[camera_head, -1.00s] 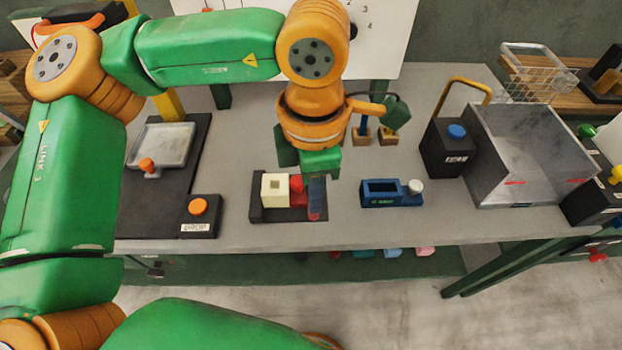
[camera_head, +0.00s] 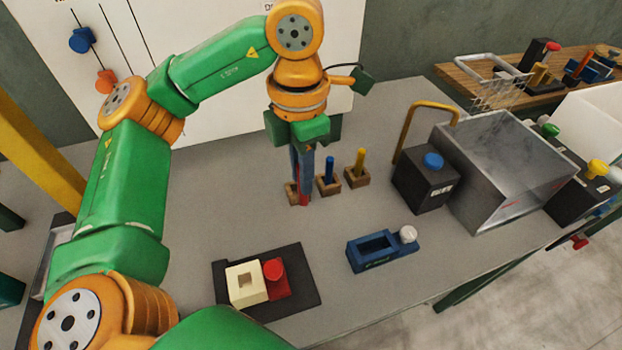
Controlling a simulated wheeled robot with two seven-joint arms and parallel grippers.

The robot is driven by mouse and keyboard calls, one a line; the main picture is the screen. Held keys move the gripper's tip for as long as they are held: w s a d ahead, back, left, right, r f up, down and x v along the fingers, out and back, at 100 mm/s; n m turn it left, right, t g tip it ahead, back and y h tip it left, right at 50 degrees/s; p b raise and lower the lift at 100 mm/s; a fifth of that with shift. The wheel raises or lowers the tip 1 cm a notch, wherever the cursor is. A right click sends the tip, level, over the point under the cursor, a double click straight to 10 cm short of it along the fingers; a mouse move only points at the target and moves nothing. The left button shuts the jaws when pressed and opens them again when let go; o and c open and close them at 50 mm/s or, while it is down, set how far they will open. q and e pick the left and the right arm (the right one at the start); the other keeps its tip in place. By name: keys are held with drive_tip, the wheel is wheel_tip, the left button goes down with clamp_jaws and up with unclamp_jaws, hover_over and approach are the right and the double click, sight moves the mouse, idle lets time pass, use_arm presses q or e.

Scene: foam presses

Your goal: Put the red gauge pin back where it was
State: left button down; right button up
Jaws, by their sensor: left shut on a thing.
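My left gripper (camera_head: 302,170) points straight down at the back of the table. It is shut on the red gauge pin (camera_head: 304,198), of which only a narrow red strip shows between and below the fingers. The pin's lower end is at the leftmost wooden block (camera_head: 291,193). I cannot tell whether the pin is in the block's hole or just above or in front of it. To the right, a blue pin (camera_head: 329,166) and a yellow pin (camera_head: 360,160) stand upright in their own wooden blocks. My right gripper is not in view.
A black plate (camera_head: 299,302) with a cream block (camera_head: 245,284) and a red block (camera_head: 276,281) lies in front. A blue fixture (camera_head: 383,249) lies to its right. A black box with a blue button (camera_head: 428,179) and a metal bin (camera_head: 511,176) stand farther right.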

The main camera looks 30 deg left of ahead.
use_arm(q)
drive_tip(key=w+a+f, duration=0.2)
drive_tip(key=f, duration=0.1)
drive_tip(key=w+a+f+p, duration=0.1)
drive_tip(key=w+a+f, duration=0.1)
drive_tip(key=w+f, duration=0.1)
drive_tip(key=w+a+f+p, duration=0.1)
drive_tip(key=w+a+f, duration=0.2)
drive_tip(key=f, duration=0.2)
drive_tip(key=shift+w, duration=0.1)
drive_tip(key=shift+f, duration=0.35)
drive_tip(key=shift+w+f, duration=0.1)
drive_tip(key=shift+f, duration=0.1)
drive_tip(key=c, duration=0.8)
unclamp_jaws()
drive_tip(key=shift+o, duration=0.2)
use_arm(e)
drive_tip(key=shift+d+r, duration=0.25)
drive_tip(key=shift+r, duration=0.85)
